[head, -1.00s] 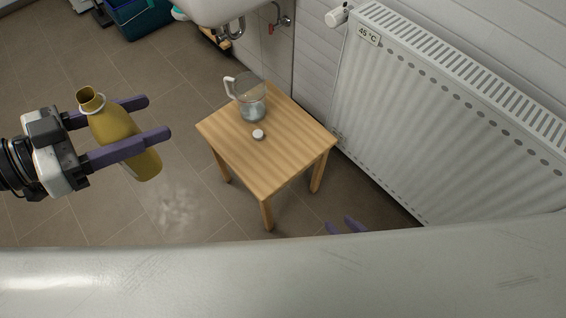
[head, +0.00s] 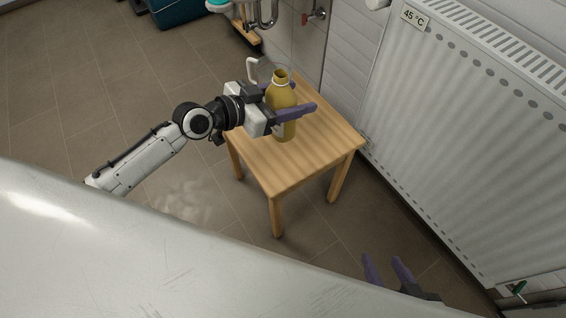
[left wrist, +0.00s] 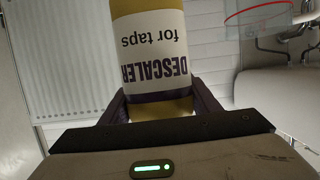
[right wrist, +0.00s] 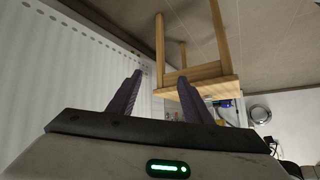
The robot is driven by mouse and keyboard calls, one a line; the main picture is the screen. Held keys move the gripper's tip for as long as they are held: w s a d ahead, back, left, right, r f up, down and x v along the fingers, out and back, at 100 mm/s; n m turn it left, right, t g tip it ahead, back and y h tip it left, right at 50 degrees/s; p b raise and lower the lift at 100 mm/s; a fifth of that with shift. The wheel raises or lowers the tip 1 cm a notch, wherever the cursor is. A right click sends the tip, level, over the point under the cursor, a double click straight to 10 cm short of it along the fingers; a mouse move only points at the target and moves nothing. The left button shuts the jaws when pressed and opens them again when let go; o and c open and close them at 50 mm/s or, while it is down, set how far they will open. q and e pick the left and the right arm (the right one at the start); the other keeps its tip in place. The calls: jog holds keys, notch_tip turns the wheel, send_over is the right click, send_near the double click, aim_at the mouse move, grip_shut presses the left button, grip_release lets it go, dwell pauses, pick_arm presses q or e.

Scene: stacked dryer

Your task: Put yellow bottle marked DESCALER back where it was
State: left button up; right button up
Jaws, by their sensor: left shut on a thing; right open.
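The yellow bottle (head: 281,93) is roughly upright over the wooden stool (head: 318,152). I cannot tell whether its base touches the top. My left gripper (head: 298,100) is shut around its body. In the left wrist view the bottle (left wrist: 150,20) shows its white label, DESCALER for taps, upside down in the picture. The left gripper's fingers (left wrist: 160,105) stand on both sides of it. My right gripper (head: 388,268) is open and empty, low at the front right. In the right wrist view its fingers (right wrist: 155,95) are apart, with the stool (right wrist: 195,80) beyond.
A jug's white handle (head: 252,70) shows behind the left gripper; most of the jug is hidden. The radiator (head: 480,130) stands right of the stool. A sink pipe (head: 268,15) and red valve (head: 312,16) are behind. The stool's front and right top is clear.

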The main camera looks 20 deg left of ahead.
pick_arm(q)
notch_tip(320, 180, down, 11)
jog(key=b, duration=0.5)
jog(key=shift+w, duration=0.2)
pick_arm(e)
jog(key=a+f, duration=0.1)
jog(key=w+f, duration=0.1)
jog(key=f, duration=0.1)
jog(key=shift+a+g+y, duration=0.3)
jog(key=shift+a, duration=0.1)
pick_arm(q)
jog(key=shift+d, duration=0.1)
jog(key=shift+f+b, duration=0.3)
jog(key=shift+b, duration=0.25)
jog(key=o, duration=1.2)
pick_arm(e)
jog(key=shift+w+a+f, duration=0.1)
jog(key=shift+a, duration=0.05)
pick_arm(q)
jog(key=shift+r, duration=0.1)
